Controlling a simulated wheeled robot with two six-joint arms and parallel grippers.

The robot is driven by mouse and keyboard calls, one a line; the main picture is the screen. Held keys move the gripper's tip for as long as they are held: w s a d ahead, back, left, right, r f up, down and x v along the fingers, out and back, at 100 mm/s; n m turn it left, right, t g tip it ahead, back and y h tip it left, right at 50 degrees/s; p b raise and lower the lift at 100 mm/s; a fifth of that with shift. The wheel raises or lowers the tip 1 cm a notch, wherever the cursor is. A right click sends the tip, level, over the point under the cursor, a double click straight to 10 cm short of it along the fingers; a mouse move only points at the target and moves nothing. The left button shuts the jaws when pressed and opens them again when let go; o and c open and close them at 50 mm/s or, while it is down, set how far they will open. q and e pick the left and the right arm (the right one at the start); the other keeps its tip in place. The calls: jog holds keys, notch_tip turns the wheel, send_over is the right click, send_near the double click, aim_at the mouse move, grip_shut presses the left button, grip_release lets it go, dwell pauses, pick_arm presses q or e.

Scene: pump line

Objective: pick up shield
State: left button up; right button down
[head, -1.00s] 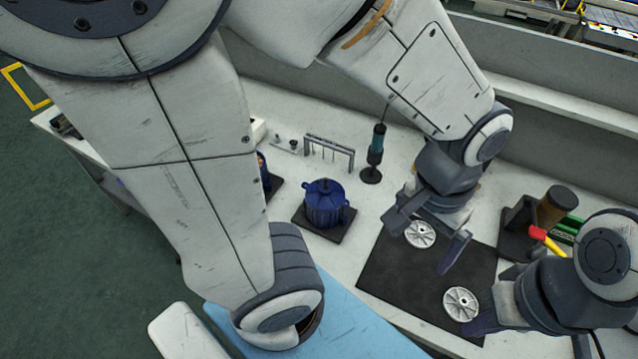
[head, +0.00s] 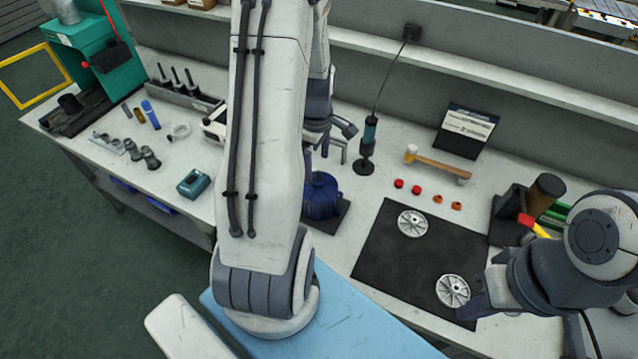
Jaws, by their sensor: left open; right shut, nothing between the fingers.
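Two round grey spoked discs lie flat on a black mat (head: 385,262); I take these as the shields. The upper disc (head: 412,223) is clear of both grippers. The lower disc (head: 452,291) is close beside my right gripper (head: 474,308), which is shut and empty at the mat's right edge. Whether they touch is hard to tell. My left gripper (head: 338,133) is open, well to the left of the mat, behind the blue pump housing (head: 322,196). My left arm hides part of this gripper and of the housing.
A mallet (head: 438,165), red caps (head: 407,187), orange rings (head: 447,202) and a screwdriver on a stand (head: 368,140) are behind the mat. A dark stand with a brown cylinder (head: 545,194) is at right. A teal box (head: 193,183) and small parts are at left.

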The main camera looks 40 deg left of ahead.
aim_at(318, 177)
pick_arm(q)
jog(key=f+p, duration=0.1)
jog(key=f, duration=0.4)
jog(key=shift+d+p, duration=0.2)
jog(key=shift+p, duration=0.2)
jog(key=shift+w+f, duration=0.1)
jog(key=shift+f, duration=0.45)
jog(key=c, duration=1.5)
